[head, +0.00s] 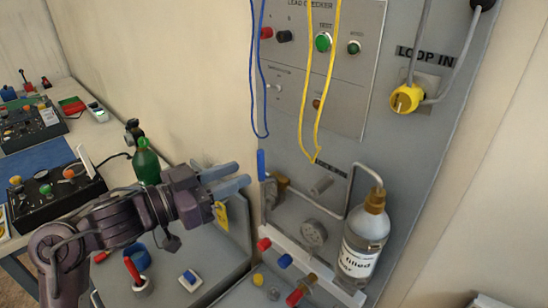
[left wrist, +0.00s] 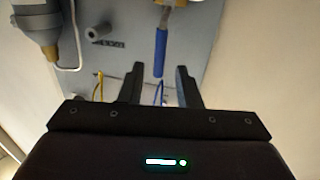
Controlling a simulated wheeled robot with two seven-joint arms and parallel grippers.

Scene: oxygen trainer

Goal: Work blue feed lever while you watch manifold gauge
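The blue feed lever (head: 261,164) stands up from a brass valve (head: 279,185) on the left edge of the grey panel. It also shows in the left wrist view (left wrist: 161,52), in line with the gap between my fingertips. My left gripper (head: 246,178) is open, just left of the lever in the head view. I cannot tell whether a finger touches it. My right gripper is not in view.
A bottle labelled "filled" (head: 364,245) stands right of the gauge. Blue (head: 252,90) and yellow (head: 328,80) cables hang above. Red and blue knobs (head: 285,261) sit below. A green bottle (head: 147,163) stands behind my left arm. Side benches hold control boxes (head: 58,194).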

